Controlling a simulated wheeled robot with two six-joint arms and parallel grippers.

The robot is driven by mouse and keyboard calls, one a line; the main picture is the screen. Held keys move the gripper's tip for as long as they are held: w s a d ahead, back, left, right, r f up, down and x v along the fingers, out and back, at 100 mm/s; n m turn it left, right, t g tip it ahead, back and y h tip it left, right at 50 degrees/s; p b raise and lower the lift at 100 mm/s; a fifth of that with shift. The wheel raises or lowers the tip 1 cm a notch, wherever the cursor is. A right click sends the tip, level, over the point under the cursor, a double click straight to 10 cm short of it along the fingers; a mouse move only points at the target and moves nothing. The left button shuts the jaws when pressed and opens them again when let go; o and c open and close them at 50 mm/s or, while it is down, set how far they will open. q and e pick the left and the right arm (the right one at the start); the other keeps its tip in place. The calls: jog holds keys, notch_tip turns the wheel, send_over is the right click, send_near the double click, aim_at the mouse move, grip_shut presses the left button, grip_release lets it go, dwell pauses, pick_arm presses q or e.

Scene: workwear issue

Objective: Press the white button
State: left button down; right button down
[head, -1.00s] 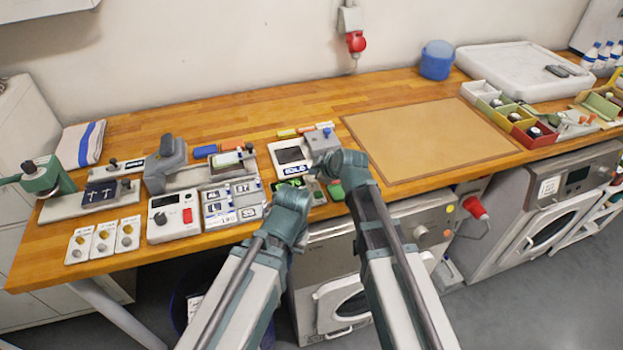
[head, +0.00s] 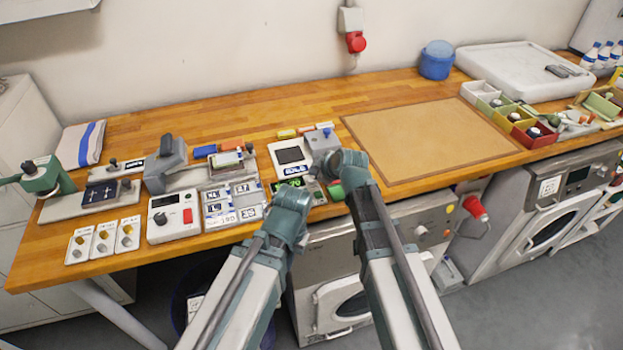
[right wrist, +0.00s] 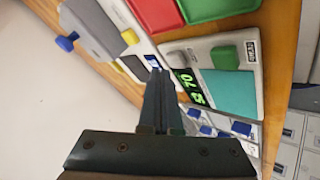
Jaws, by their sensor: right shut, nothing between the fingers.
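I cannot pick out a white button clearly in either view. My right gripper (right wrist: 158,75) is shut and empty. In the right wrist view its fingertips are over or close to a pale device with a dark screen (right wrist: 135,66), whose lower part they hide; I cannot tell if they touch. The device also shows in the head view (head: 290,156), beside the right gripper (head: 314,170). A panel with green digits (right wrist: 188,86), a green button and a teal pad lies beside the fingers. My left gripper (head: 288,203) is at the table's front edge; its fingers cannot be made out.
A white control box with a red switch (head: 174,217) and white plates with yellow knobs (head: 103,240) stand at the left. A tan mat (head: 425,138) lies clear on the right. Small coloured bins (head: 523,127) and a white tray (head: 500,65) are beyond it.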

aim_at(314, 181)
dwell(0.3)
jog(key=shift+f+b, duration=0.4)
jog(key=shift+b, duration=0.05)
jog(key=shift+f+b, duration=0.45)
jog(key=shift+f, duration=0.05)
dwell(0.6)
jog(key=shift+r, duration=0.1)
jog(key=shift+r+p, duration=0.85)
jog(key=shift+p, duration=0.05)
notch_tip(314, 181, up, 5)
jog(key=p, duration=0.5)
